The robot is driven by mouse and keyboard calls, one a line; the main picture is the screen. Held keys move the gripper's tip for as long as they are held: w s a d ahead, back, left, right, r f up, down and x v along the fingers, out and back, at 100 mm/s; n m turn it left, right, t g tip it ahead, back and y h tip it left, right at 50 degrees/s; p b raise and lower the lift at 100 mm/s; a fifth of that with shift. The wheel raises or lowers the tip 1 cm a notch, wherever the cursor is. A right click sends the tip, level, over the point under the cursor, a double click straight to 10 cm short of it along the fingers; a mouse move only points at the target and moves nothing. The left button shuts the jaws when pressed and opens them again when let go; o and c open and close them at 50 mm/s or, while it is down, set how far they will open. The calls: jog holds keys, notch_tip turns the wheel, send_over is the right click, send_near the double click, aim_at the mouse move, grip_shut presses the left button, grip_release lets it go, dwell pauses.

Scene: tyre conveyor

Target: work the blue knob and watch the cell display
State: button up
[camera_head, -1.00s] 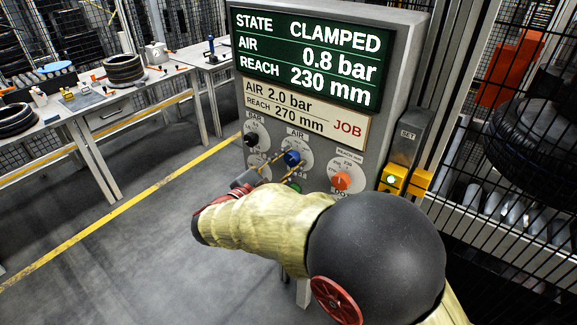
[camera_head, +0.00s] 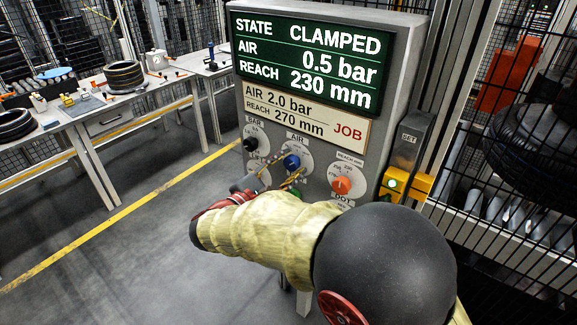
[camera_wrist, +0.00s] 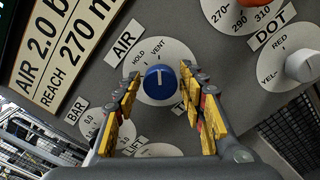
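The blue knob (camera_head: 291,162) sits on the grey panel under the AIR label. In the wrist view the blue knob (camera_wrist: 160,85) has its white mark pointing up, towards VENT. My gripper (camera_head: 286,172) is at the panel, just in front of the knob. In the wrist view the yellow fingers of my gripper (camera_wrist: 160,83) stand apart, one each side of the knob, with visible gaps. The cell display (camera_head: 307,62) reads STATE CLAMPED, AIR 0.5 bar, REACH 230 mm. The job plate (camera_head: 304,116) below it reads AIR 2.0 bar, REACH 270 mm.
An orange knob (camera_head: 341,185) is right of the blue one, a black knob (camera_head: 250,143) left. A green button (camera_head: 295,193) sits below, partly hidden. A yellow SET box (camera_head: 393,187) with a lit button is on the panel's right side. A workbench (camera_head: 66,122) stands left.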

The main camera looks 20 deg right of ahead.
jog(key=shift+o, duration=0.9)
jog(key=v, duration=1.2)
